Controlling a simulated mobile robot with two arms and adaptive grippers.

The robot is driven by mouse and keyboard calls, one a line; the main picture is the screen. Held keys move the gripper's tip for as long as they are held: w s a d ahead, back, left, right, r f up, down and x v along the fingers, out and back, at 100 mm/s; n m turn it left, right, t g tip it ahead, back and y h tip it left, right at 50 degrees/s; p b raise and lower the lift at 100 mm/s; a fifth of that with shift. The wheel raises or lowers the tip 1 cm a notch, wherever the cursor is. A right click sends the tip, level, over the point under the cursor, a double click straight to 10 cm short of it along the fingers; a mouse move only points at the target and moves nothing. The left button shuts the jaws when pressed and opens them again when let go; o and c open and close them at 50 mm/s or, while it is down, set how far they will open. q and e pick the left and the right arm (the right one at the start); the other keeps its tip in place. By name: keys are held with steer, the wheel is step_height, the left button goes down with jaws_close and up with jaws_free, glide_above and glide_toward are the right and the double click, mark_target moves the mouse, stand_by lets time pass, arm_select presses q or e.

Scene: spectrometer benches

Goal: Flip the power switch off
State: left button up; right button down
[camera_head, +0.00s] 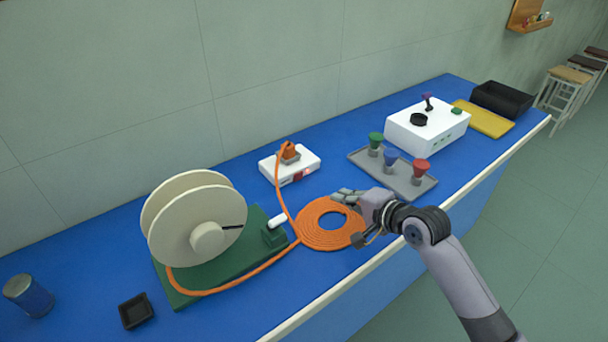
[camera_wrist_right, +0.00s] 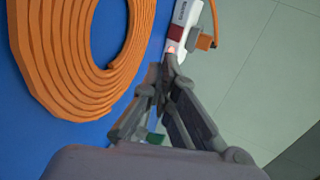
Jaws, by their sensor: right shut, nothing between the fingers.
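The white power strip (camera_head: 290,166) lies on the blue bench near the wall, with an orange plug (camera_head: 289,153) in its top. Its red power switch (camera_head: 308,171) is at the right end and looks lit. In the right wrist view the switch (camera_wrist_right: 174,34) shows with a reddish glow, just beyond the fingertips. My right gripper (camera_head: 340,195) is shut and empty, above the orange cable coil and a little to the lower right of the strip. I cannot tell whether the fingertips touch the switch; they look apart. My left gripper is out of view.
The orange cable coil (camera_head: 312,235) lies flat under my gripper. A large cable reel (camera_head: 180,215) stands on a green base at left. A grey tray (camera_head: 425,187) with colored funnel-like pieces and a white instrument box (camera_head: 440,135) are at right. The bench edge is near my right arm.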

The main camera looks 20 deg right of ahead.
steer(key=shift+s+d+r, duration=0.1)
steer(key=shift+s, duration=0.2)
steer(key=shift+w, duration=0.15)
glide_toward(302, 177)
steer(key=w+f, duration=0.2)
steer(key=f, duration=0.1)
steer(key=shift+a, duration=0.4)
steer(key=shift+w+a+r, duration=0.15)
steer(key=shift+w, duration=0.4)
steer(key=shift+w+a+r, duration=0.15)
steer(key=shift+w+a, duration=0.05)
steer(key=shift+w, duration=0.4)
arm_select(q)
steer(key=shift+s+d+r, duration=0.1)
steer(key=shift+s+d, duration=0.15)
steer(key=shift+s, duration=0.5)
arm_select(e)
steer(key=shift+w+a, duration=0.25)
steer(key=shift+w, duration=0.25)
